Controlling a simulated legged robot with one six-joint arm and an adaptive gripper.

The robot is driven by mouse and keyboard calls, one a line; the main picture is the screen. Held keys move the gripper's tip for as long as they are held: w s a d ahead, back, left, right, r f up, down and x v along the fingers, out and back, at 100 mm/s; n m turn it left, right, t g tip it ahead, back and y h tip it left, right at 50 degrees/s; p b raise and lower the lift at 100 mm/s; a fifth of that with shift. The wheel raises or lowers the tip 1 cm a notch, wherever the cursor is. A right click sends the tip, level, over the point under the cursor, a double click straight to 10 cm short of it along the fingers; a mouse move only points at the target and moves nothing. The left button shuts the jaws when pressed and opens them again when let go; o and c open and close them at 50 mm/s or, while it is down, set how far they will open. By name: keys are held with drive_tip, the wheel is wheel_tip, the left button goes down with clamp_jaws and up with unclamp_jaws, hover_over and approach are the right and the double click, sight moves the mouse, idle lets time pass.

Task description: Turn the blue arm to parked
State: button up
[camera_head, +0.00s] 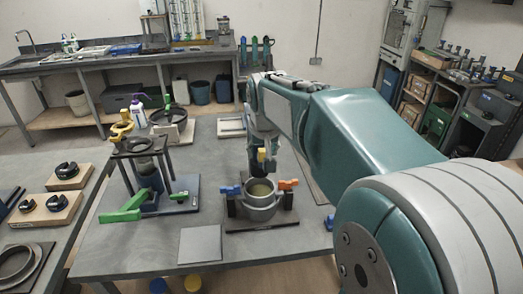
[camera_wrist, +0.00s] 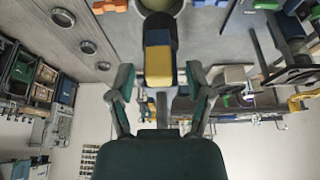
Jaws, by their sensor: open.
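A round grey pot-like fixture (camera_head: 260,203) stands on a dark base on the table. A blue arm (camera_head: 229,189) sticks out from its left side and an orange arm (camera_head: 288,184) from its right. In the wrist view the blue arm (camera_wrist: 209,3) and orange arm (camera_wrist: 110,5) show at the top edge. My gripper (camera_head: 262,160) is above and behind the fixture. In the wrist view my gripper (camera_wrist: 160,90) is open, its fingers either side of a dark piece with a blue band and yellow end (camera_wrist: 158,66). I cannot tell whether they touch it.
Left of the fixture is a black stand (camera_head: 145,150) with a green lever (camera_head: 124,209). A grey plate (camera_head: 200,243) lies in front. Wooden blocks with black rings (camera_head: 69,176) sit on the left table. My arm covers the right side.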

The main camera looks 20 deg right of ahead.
drive_tip(key=shift+w+f, duration=0.1)
drive_tip(key=shift+f, duration=0.1)
clamp_jaws()
drive_tip(key=shift+a, duration=0.2)
